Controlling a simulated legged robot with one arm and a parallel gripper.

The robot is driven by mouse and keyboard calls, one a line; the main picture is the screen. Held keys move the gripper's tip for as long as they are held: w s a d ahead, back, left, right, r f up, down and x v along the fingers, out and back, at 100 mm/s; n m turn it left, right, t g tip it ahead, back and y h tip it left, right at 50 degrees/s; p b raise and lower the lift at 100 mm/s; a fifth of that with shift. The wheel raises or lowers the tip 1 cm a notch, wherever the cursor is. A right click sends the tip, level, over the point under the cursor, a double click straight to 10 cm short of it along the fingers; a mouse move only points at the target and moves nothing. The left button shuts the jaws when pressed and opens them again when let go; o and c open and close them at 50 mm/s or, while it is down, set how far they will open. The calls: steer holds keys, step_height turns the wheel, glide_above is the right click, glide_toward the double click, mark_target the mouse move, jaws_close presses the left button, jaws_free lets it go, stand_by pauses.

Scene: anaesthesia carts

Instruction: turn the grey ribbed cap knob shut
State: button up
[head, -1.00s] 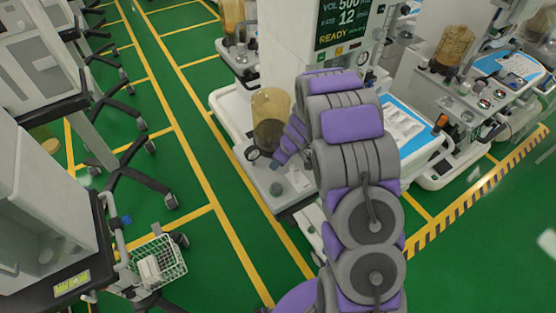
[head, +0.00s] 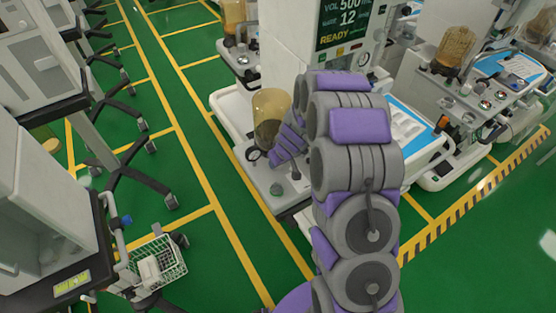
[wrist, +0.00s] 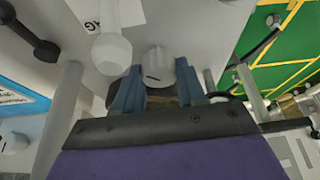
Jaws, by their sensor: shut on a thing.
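In the wrist view, a pale grey cap knob (wrist: 158,64) with a small dark mark sits between the blue fingers of my gripper (wrist: 157,76). The fingers are shut on it, one on each side. In the head view, my purple and grey arm reaches over the machine's white base (head: 262,170), beside the amber canister (head: 270,108). The fingers and the knob cannot be made out clearly there.
A second whitish knob (wrist: 112,52) stands close left of the fingers in the wrist view. A cart with a wire basket (head: 158,262) stands at left. Green floor is clear between.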

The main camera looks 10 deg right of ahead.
steer(key=m+p, duration=0.1)
steer(key=m+h+p, duration=0.1)
steer(key=p, duration=0.1)
steer(key=shift+s+a+r+m, duration=0.15)
steer(key=shift+s+m, duration=0.05)
steer(key=shift+m, duration=0.2)
steer(key=m+h+p, duration=0.1)
steer(key=m+p, duration=0.1)
steer(key=p, duration=0.3)
steer(key=shift+m, duration=0.3)
steer(key=m+h+p, duration=0.1)
steer(key=m+p, duration=0.1)
steer(key=p, duration=0.4)
steer(key=m+p, duration=0.2)
steer(key=p, duration=0.4)
steer(key=shift+a+r+h, duration=0.1)
steer(key=shift+r+h, duration=0.05)
steer(key=shift+h, duration=0.25)
steer(key=m+p, duration=0.2)
steer(key=p, duration=0.2)
steer(key=shift+w+a+g+h, duration=0.1)
steer(key=shift+w+g+h, duration=0.05)
steer(key=shift+g+h, duration=0.2)
steer(key=shift+w+f+m+g+p, duration=0.1)
steer(key=shift+f+m+g+p, duration=0.25)
steer(key=shift+m, duration=0.65)
steer(key=shift+w+r+m+h+b, duration=0.1)
steer(key=shift+m+h+b, duration=0.25)
steer(key=shift+m, duration=0.35)
